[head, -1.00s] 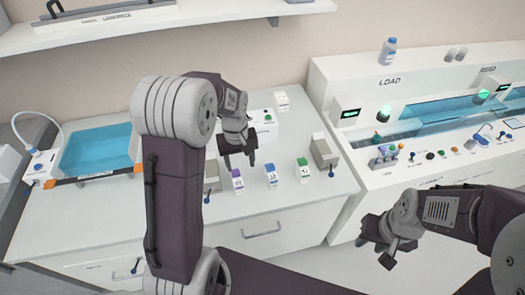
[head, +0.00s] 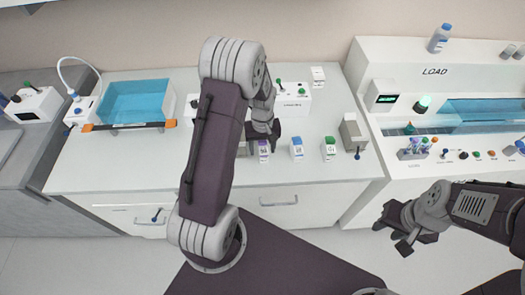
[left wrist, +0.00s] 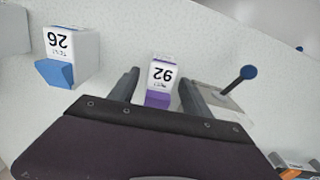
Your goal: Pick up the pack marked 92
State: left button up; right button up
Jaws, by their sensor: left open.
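The pack marked 92 (left wrist: 162,76) is a small white box with a purple end. In the left wrist view it stands between the two open fingers of my left gripper (left wrist: 157,88), with a gap on each side. In the head view the purple-topped pack (head: 263,150) is on the counter, just below my left gripper (head: 264,139). My left arm partly blocks the view there. My right gripper (head: 402,238) is far to the right, in front of the load station; its finger gap is unclear.
A blue-topped pack (head: 297,149), also in the left wrist view (left wrist: 69,50), and a green-topped pack (head: 329,149) stand to the right in the head view. A grey box (head: 353,131) with a blue-knobbed lever is beyond them. A blue water bath (head: 150,100) is at left.

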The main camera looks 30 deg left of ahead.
aim_at(263, 142)
pick_arm(q)
jog(key=shift+w+f, duration=0.25)
jog(key=shift+f, duration=0.4)
jog(key=shift+s+r, duration=0.1)
grip_shut()
jog(key=shift+r, duration=0.55)
notch_tip(263, 142, up, 3)
jog(key=shift+r, duration=0.1)
jog(key=s+d+r, duration=0.4)
jog(key=d+r, duration=0.2)
jog(key=d, duration=0.4)
jog(key=shift+s+d+r, duration=0.2)
jog(key=shift+d+r, duration=0.15)
jog(key=shift+d, duration=0.05)
